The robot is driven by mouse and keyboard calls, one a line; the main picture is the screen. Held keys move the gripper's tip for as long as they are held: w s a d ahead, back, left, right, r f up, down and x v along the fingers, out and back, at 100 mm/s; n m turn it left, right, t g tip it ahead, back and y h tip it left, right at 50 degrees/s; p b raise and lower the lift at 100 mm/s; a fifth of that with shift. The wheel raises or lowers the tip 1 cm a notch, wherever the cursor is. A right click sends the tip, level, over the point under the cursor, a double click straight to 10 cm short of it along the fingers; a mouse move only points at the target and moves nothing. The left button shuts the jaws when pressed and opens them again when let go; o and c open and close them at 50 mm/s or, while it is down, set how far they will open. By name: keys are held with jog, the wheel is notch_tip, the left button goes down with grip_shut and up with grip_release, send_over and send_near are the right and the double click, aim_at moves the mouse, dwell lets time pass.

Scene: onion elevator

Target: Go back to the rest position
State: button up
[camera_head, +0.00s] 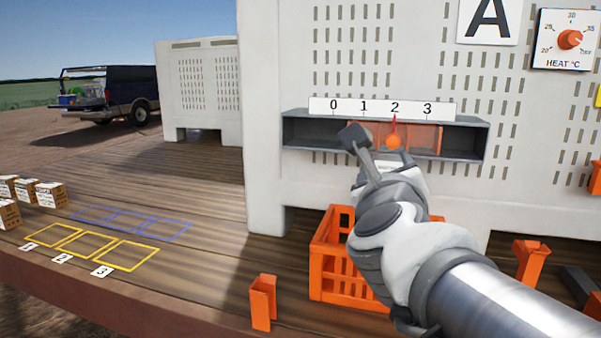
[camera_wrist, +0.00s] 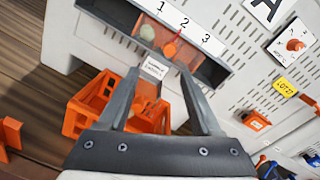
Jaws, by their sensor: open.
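My gripper (camera_head: 373,150) is in front of the grey slot box (camera_head: 300,132) on the pale crate wall, with my arm coming in from the lower right. In the wrist view my gripper (camera_wrist: 157,70) is open, its two fingers spread with nothing held between them. An orange round knob (camera_head: 393,142) sits on the box front under the number 2, with a red pointer above it. In the wrist view the knob (camera_wrist: 169,50) lies just beyond the fingertips, apparently apart from them. A small white label (camera_wrist: 154,68) shows below the knob.
An orange crate (camera_head: 325,262) stands on the deck below the box, partly hidden by my arm. A heat dial (camera_head: 570,40) is on the wall at upper right. Orange holders (camera_head: 263,302) stand nearby. Small boxes (camera_head: 50,195) and yellow floor squares (camera_head: 127,256) are left.

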jog(key=s+a+f+n+g+y+p, duration=0.1)
jog(key=s+a+f+n+g+y, duration=0.2)
jog(key=n, duration=0.6)
jog(key=s+a+f+n+g+y, duration=0.1)
jog(key=a+f+n+y, duration=0.3)
jog(key=n, duration=0.6)
jog(key=s+d+f+n+g+h, duration=0.1)
jog(key=s+d+f+n+g, duration=0.2)
jog(key=s+f+n, duration=0.3)
jog(key=s+d+f+n+g+h, duration=0.1)
jog(key=s+d+f+n+g, duration=0.3)
jog(key=s+f+n, duration=0.2)
jog(key=s+n, duration=0.1)
jog(key=n, duration=0.1)
jog(key=shift+s+d+f+n+g+h+p, duration=0.2)
jog(key=shift+n+g+h+p, duration=0.1)
jog(key=shift+p, duration=0.1)
